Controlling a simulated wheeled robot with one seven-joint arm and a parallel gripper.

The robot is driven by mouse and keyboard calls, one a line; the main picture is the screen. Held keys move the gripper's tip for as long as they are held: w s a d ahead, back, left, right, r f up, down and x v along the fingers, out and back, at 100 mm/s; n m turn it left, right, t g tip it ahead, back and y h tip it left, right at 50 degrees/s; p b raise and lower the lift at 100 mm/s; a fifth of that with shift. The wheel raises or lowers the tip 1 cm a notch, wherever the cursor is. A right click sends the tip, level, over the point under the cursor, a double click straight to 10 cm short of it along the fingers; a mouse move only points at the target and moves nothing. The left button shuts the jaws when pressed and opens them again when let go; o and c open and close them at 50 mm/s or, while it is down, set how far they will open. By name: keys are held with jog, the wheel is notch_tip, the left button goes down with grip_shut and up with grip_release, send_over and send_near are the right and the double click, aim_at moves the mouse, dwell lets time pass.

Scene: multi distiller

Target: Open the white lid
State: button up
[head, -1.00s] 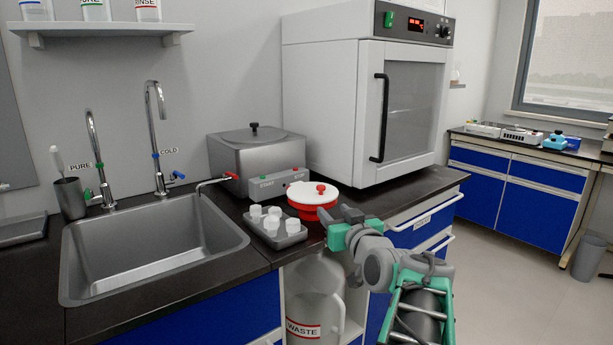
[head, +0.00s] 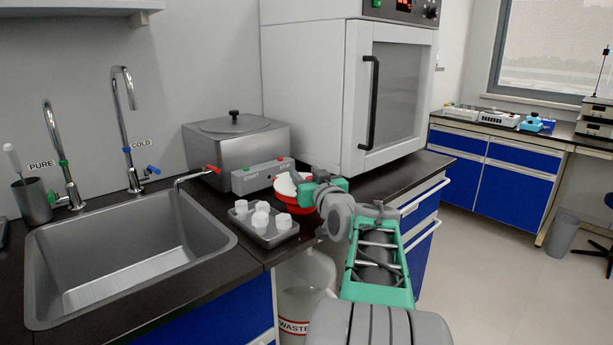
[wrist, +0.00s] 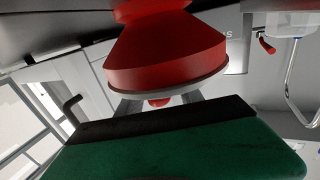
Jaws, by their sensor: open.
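The white lid (head: 284,185) is on the red container (head: 294,206) at the counter's edge, right of the tray. My gripper covers most of the lid in the head view, so whether it lies fully flat is hard to tell. The container (wrist: 165,60) shows upside down in the wrist view, with the lid's thin grey edge along its rim. A small red knob (wrist: 160,102) shows beyond the lid edge, between my grey fingers. My gripper (head: 312,187) is open, at the lid by the knob. Contact with the knob cannot be seen.
A grey tray (head: 268,236) with several white caps sits left of the container. A metal distiller (head: 234,155) stands behind, a tall white oven (head: 320,95) behind right. The sink (head: 125,255) is at left, a waste jug (head: 303,300) below the counter. The counter ahead of the oven is clear.

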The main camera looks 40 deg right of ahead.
jog(key=shift+c, duration=0.3)
grip_shut()
dwell(1.1)
